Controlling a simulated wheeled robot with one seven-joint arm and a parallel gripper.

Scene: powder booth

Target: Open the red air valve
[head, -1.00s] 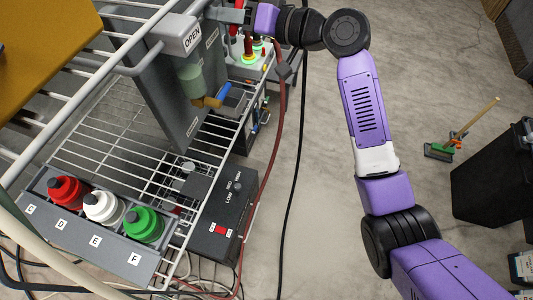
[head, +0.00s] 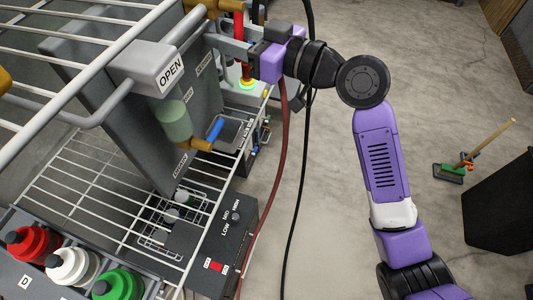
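A red valve handle (head: 230,5) with a brass body (head: 212,6) shows at the top edge, partly cut off by the frame. My gripper (head: 226,44) reaches in from the right, its grey fingers pointing left, just below the red handle in the picture. The fingertips lie close to the grey panel and pipework. I cannot tell whether they touch anything or how far apart they are.
A second brass valve with a blue handle (head: 215,129) sits below a green cylinder (head: 174,118). A grey box labelled OPEN (head: 152,66) and wire shelf rails (head: 88,68) stand left. Red, white and green bottles (head: 118,284) sit lower left.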

